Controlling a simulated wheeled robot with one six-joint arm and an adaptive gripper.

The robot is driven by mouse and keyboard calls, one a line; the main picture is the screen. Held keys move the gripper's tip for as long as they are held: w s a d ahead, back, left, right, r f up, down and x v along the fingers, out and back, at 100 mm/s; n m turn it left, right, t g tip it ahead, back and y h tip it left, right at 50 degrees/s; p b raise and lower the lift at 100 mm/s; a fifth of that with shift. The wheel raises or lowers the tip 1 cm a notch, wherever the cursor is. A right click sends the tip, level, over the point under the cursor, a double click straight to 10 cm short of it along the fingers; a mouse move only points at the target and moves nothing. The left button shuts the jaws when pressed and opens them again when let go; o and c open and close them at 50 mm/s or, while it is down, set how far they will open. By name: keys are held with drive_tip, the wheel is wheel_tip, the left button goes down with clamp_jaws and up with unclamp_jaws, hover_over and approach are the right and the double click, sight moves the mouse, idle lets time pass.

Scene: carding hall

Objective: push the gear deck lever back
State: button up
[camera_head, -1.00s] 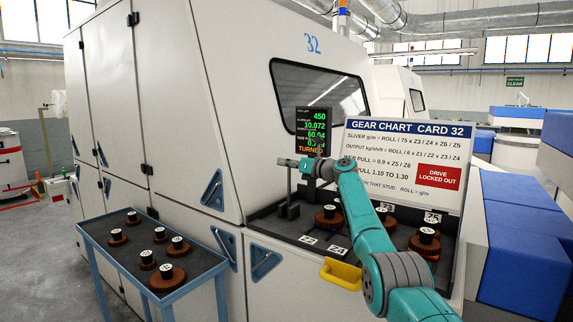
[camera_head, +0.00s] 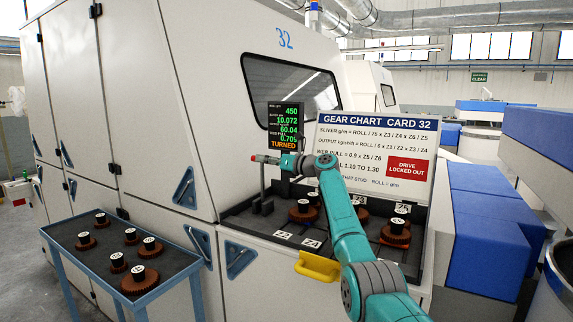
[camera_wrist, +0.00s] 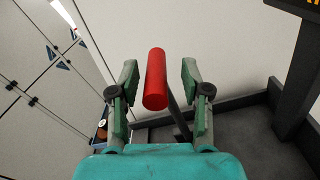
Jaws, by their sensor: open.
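The gear deck lever (camera_head: 262,184) is a thin dark upright rod rising from a black block at the left end of the gear deck. Its red cylindrical grip shows in the wrist view (camera_wrist: 155,82), between my two fingers. My gripper (camera_head: 268,160) is at the top of the lever, in front of the lit display. In the wrist view my gripper (camera_wrist: 159,72) is open, with a visible gap between each finger and the red grip. In the head view only a small red tip shows past the fingers.
The dark gear deck (camera_head: 240,217) holds brown gears, with a yellow handle (camera_head: 318,266) on its front. The gear chart board (camera_head: 375,150) stands behind my arm. A blue-framed gear table (camera_head: 75,240) is at the left. The machine's white wall (camera_head: 190,120) rises behind the lever.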

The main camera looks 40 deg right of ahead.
drive_tip(key=v, duration=0.9)
idle(0.4)
